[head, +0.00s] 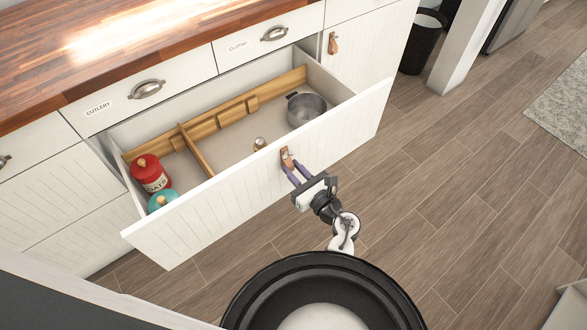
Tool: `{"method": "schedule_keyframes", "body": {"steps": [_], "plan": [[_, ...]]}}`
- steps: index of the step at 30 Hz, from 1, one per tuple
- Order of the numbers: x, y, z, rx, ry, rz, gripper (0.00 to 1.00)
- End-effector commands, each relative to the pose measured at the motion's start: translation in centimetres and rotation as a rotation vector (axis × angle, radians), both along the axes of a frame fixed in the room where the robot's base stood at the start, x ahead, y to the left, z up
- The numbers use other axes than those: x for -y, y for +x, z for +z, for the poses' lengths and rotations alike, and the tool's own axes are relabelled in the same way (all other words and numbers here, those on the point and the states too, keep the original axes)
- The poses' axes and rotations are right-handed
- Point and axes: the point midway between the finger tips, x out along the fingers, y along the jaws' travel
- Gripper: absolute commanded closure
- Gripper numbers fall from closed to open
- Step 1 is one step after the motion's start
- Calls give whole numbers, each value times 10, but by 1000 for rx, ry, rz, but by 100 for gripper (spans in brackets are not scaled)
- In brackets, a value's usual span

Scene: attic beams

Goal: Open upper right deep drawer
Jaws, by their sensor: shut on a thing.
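The deep drawer (250,215) with a white slatted front stands pulled far out below the drawers labelled CUTLERY and CLOTHS. Its inside shows wooden dividers (197,150), a metal pot (306,109), a red canister (150,173), a teal-lidded pot (162,200) and a small jar (259,144). My gripper (290,163) is at the top middle of the drawer front, its purple fingers shut on the brown leather pull (288,155). The fingertips partly cover the pull.
A wooden worktop (130,45) runs above the cabinets. A closed cabinet front with a leather pull (333,43) is to the right. A black bin (422,42) stands beyond it, near a white post (467,45). The wooden floor (460,160) at right is clear.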

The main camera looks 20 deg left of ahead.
Motion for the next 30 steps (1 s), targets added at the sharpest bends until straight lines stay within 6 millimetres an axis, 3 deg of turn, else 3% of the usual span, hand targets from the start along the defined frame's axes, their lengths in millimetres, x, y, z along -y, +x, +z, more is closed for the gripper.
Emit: {"method": "schedule_keyframes", "body": {"steps": [11, 12, 16, 26, 30], "plan": [[0, 0, 0, 1, 1, 1, 100], [0, 0, 0, 1, 1, 1, 76], [0, 0, 0, 1, 1, 1, 59], [0, 0, 2, 1, 1, 0, 58], [0, 0, 18, 4, 0, 0, 58]]}}
